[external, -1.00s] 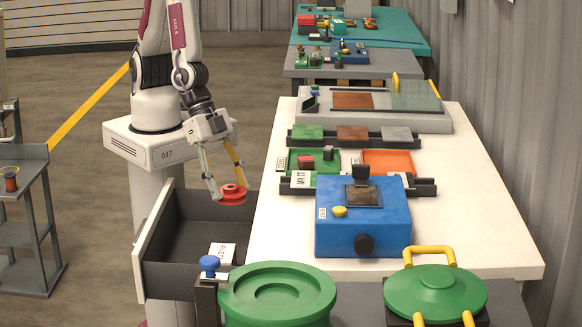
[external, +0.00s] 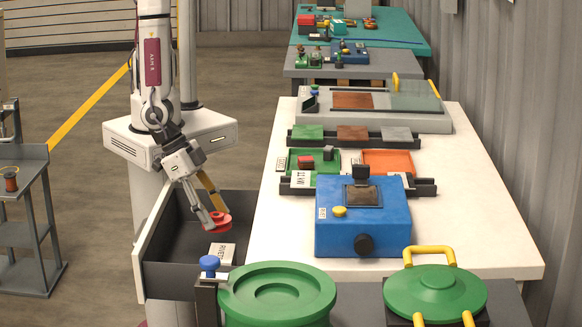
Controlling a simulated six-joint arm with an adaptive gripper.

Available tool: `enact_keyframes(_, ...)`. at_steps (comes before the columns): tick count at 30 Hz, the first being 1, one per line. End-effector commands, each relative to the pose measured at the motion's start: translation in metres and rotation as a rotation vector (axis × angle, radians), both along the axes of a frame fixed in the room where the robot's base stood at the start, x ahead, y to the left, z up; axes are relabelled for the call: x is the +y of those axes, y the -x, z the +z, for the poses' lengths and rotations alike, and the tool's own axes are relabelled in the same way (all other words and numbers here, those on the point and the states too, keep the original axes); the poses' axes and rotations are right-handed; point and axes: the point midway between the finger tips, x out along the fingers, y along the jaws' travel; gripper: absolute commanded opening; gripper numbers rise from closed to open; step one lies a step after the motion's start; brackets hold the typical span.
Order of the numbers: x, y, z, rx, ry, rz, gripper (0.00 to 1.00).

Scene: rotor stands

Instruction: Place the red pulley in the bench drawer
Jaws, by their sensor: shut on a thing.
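The red pulley (external: 217,223) is a small stepped disc held in my gripper (external: 217,214), whose fingers are shut on it. The bench drawer (external: 141,245) is pulled out at the left side of the white bench, with a pale front panel and a dark inside. The gripper and pulley are over the drawer opening, low and towards its bench side. I cannot tell whether the pulley touches the drawer floor.
The white bench (external: 470,210) carries a blue box (external: 362,222), a green tray (external: 325,157) and an orange tray (external: 388,161). A green round lid (external: 277,285) and a blue knob (external: 209,263) stand close to the drawer's near end. The drawer's left part is clear.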

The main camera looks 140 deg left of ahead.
Motion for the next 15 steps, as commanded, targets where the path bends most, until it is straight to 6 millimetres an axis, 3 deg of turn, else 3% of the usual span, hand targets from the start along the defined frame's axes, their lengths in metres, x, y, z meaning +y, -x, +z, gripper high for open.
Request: enact_keyframes(15, 0.031, 0.033, -0.036, 0.001, -0.002, 0.429, 0.15)
